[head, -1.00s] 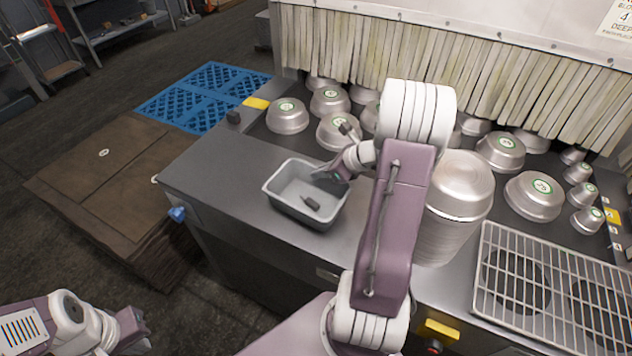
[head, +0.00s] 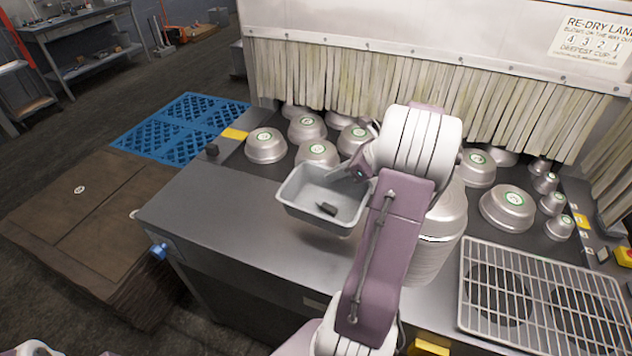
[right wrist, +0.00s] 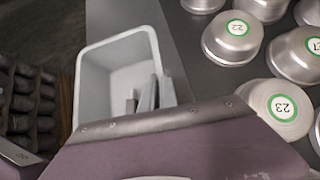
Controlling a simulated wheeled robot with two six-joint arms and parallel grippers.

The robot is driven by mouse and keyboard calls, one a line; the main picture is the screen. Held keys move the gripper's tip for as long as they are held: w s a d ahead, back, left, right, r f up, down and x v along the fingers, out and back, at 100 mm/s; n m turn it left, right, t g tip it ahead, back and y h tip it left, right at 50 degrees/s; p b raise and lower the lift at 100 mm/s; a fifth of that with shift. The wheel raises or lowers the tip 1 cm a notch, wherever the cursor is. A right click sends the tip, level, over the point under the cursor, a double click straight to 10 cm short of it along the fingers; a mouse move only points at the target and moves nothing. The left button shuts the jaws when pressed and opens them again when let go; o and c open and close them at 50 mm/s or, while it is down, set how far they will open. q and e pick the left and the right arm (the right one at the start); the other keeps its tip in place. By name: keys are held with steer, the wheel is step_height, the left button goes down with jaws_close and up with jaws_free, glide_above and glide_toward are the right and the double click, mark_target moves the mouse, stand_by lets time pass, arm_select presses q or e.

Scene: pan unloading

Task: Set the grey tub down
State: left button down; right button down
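The grey tub (head: 306,212) is a rectangular open container over the left part of the metal counter (head: 215,215). A shadow on the counter below it shows that it is raised a little. My right gripper (head: 352,173) is shut on the tub's wall at its right side, and my arm hides part of that side. In the right wrist view the tub (right wrist: 88,85) shows with a grey finger inside its wall. A small dark object (head: 327,209) shows inside the tub. My left gripper is out of view.
Several upturned metal pans (head: 266,146) stand behind the tub, before a strip curtain (head: 330,70). A tall pan stack (head: 432,235) and a wire rack (head: 540,295) stand to the right. The counter left of and in front of the tub is bare.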

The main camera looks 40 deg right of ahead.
steer(key=shift+s+d+r, duration=0.65)
steer(key=shift+d+r, duration=0.05)
steer(key=shift+d, duration=0.25)
